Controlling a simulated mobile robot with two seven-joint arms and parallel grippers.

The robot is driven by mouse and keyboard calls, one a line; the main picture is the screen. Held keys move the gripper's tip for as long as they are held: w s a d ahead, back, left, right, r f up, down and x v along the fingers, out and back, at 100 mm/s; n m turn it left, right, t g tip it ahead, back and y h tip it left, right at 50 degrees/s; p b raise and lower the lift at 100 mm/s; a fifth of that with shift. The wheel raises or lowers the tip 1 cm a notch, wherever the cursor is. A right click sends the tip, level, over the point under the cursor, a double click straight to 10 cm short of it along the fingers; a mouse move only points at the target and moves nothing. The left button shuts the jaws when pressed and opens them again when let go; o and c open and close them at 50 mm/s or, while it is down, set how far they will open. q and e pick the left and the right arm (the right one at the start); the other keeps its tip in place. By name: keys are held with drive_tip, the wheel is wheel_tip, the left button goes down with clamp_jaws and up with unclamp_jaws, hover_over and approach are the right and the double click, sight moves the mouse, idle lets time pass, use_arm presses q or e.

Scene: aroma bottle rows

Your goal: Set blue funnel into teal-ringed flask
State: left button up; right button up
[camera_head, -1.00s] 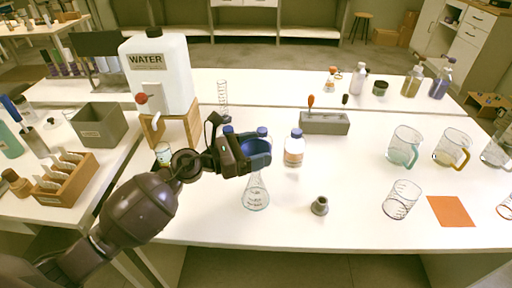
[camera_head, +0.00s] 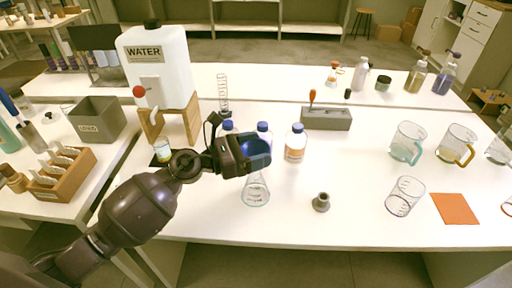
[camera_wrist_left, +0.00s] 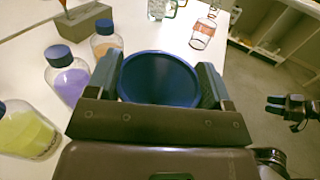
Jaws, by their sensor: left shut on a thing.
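The blue funnel (camera_head: 257,152) is held in my left gripper (camera_head: 254,156), whose fingers are shut on it. In the left wrist view the funnel's wide mouth (camera_wrist_left: 160,78) faces the camera between the two fingers. The clear conical flask (camera_head: 256,192) stands on the table directly below the funnel, with a faint teal tint at its base. Gripper and funnel cover the top of its neck, so I cannot tell whether the stem is inside it. My right gripper (camera_wrist_left: 290,106) shows at the right of the left wrist view; its finger state is unclear.
Blue-capped bottles (camera_head: 295,146) stand close behind and beside the flask. A grey stopper-like piece (camera_head: 321,202) is right of it. The water tank (camera_head: 158,75) on its wooden stand is at left. Jugs (camera_head: 407,143) and an orange mat (camera_head: 455,208) are farther right. The table's front edge is near.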

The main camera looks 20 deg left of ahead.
use_arm(q)
drive_tip(key=shift+f, duration=0.15)
use_arm(e)
drive_tip(key=shift+f, duration=0.1)
use_arm(q)
drive_tip(key=o, duration=0.8)
drive_tip(key=shift+o, duration=0.5)
use_arm(e)
drive_tip(key=shift+d, duration=0.1)
drive_tip(key=shift+s+d, duration=0.1)
use_arm(q)
drive_tip(key=v, duration=0.3)
drive_tip(key=shift+s+a+f, duration=0.15)
drive_tip(key=b+v, duration=0.1)
drive_tip(key=v, duration=0.6)
drive_tip(key=shift+a+r, duration=0.15)
drive_tip(key=shift+r, duration=0.05)
use_arm(e)
drive_tip(key=shift+w+a+r, duration=0.2)
drive_tip(key=shift+w+a, duration=0.05)
drive_tip(key=shift+w, duration=0.35)
